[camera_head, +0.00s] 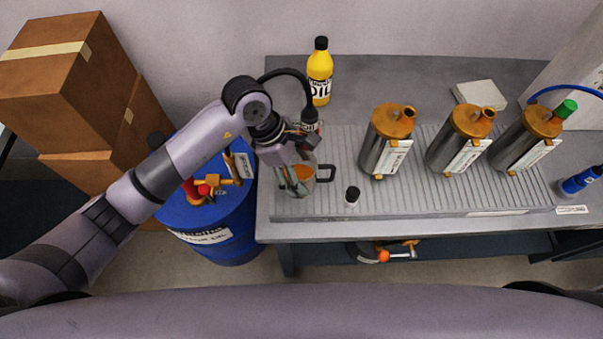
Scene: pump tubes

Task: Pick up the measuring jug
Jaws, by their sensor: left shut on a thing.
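The measuring jug (308,184) is a clear vessel with a dark handle (326,173) on its right side and something orange inside. It is at the left end of the ribbed grey tray (410,201) on the workbench. My left gripper (291,186) reaches down over the jug from the left and is shut on it. The gripper hides part of the jug, and I cannot tell whether its base touches the tray. My right gripper is not in view.
Three metal cylinders with orange caps (384,145) (462,140) (528,137) stand right of the jug. A blue drum (225,236) stands left of the bench (285,228).

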